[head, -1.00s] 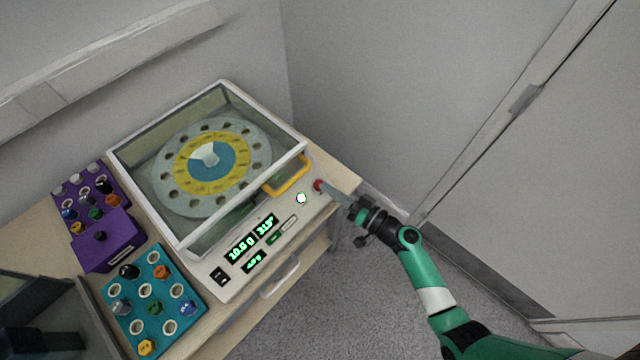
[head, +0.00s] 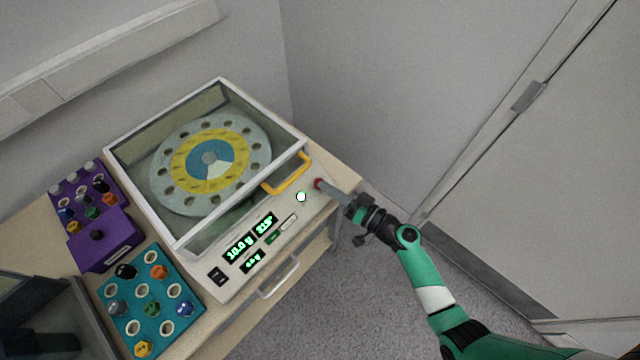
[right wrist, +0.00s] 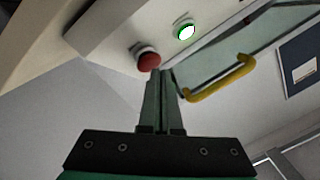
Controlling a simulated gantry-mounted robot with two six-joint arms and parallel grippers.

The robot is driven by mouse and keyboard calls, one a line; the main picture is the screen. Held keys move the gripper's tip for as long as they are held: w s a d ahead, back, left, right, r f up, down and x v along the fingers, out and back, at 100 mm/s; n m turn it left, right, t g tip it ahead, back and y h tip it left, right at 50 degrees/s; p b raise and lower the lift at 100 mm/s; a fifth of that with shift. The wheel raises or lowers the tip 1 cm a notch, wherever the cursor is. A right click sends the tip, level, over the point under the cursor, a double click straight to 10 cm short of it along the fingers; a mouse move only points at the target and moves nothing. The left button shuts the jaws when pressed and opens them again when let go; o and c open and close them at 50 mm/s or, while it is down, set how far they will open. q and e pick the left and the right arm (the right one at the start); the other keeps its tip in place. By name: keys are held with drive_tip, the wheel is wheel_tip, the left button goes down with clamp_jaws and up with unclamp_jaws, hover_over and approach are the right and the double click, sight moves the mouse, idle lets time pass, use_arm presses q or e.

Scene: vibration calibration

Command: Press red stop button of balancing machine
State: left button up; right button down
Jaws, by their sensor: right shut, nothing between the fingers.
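The balancing machine (head: 222,282) is a white box on the table with a clear cover over a round rotor disc (head: 210,158). Its red stop button (head: 318,184) is on the right part of the front panel; it also shows in the right wrist view (right wrist: 148,60). My right gripper (head: 325,188) is shut and empty, its fingertips at the button. In the right wrist view the fingertips (right wrist: 159,72) overlap the button's lower right edge; I cannot tell whether they touch it. My left gripper is not in view.
A lit green-white button (head: 301,197) sits left of the red one, and a yellow cover handle (head: 288,177) is close by. Lit displays (head: 239,247) are on the panel. Purple (head: 101,244) and teal (head: 186,270) holders with knobs stand left. The space right of the table is open floor.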

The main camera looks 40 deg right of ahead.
drive_tip(key=shift+w+f+b, duration=0.2)
drive_tip(key=shift+f+b, duration=0.05)
drive_tip(key=shift+b, duration=0.2)
idle(0.6)
idle(0.4)
drive_tip(key=shift+s+r+p, duration=0.45)
drive_tip(key=shift+s+r, duration=0.05)
drive_tip(key=shift+r, duration=0.1)
drive_tip(key=s+r+p, duration=0.1)
drive_tip(key=r, duration=0.1)
drive_tip(key=s+r+p, duration=0.1)
drive_tip(key=s+p, duration=0.1)
drive_tip(key=shift+s+d+r, duration=0.15)
drive_tip(key=shift+s+r, duration=0.05)
drive_tip(key=shift+r, duration=0.15)
idle(0.7)
